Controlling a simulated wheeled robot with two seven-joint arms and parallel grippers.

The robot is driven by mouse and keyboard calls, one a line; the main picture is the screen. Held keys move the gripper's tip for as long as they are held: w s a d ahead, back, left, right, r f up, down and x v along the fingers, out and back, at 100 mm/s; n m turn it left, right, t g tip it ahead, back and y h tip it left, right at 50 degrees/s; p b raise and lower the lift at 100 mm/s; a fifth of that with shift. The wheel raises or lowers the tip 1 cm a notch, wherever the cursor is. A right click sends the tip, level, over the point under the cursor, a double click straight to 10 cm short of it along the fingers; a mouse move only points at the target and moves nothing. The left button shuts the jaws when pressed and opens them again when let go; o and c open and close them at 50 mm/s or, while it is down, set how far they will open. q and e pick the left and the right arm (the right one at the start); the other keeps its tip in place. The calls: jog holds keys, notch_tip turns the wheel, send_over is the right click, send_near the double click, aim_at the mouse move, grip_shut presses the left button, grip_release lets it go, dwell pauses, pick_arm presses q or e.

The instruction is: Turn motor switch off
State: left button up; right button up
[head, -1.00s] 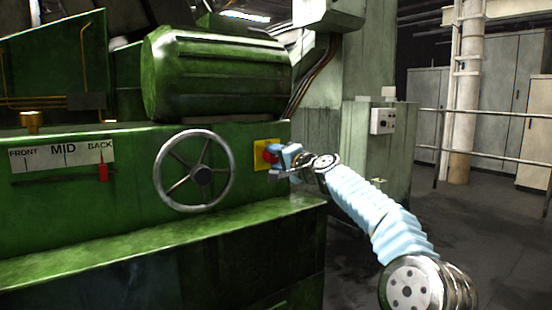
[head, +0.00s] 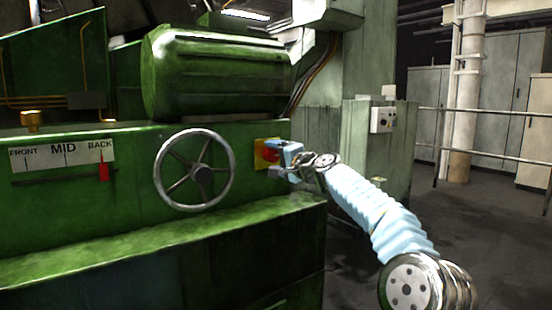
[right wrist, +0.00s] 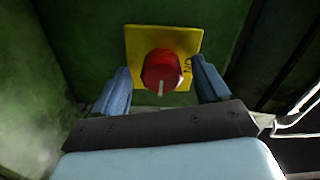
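The motor switch is a red knob (right wrist: 162,70) on a yellow plate (right wrist: 188,40), on the green machine's side. In the right wrist view the knob's white mark points down and slightly left, and part of the lettering "ON" shows at the plate's right. In the head view the yellow plate (head: 259,158) is partly hidden behind my right gripper (head: 277,160). My right gripper is open, with its two blue fingers (right wrist: 160,88) apart on either side of the knob. I cannot tell whether they touch it. My left gripper is not in view.
A spoked handwheel (head: 195,170) stands just left of the switch. Further left is a FRONT/MID/BACK scale (head: 62,155) with a red pointer. A green motor housing (head: 215,75) sits above. A grey control box (head: 383,120) is at right, with open floor beyond.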

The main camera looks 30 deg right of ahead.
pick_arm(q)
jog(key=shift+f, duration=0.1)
pick_arm(e)
jog(key=shift+s, duration=0.1)
jog(key=shift+s+d+f+b, duration=0.1)
jog(key=shift+s+b, duration=0.25)
jog(key=shift+b, duration=0.05)
pick_arm(q)
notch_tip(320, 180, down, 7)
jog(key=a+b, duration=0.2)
jog(key=b, duration=0.4)
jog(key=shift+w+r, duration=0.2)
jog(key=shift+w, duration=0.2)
pick_arm(e)
jog(key=s, duration=1.2)
jog(key=shift+s+d, duration=0.4)
jog(key=shift+d, duration=0.05)
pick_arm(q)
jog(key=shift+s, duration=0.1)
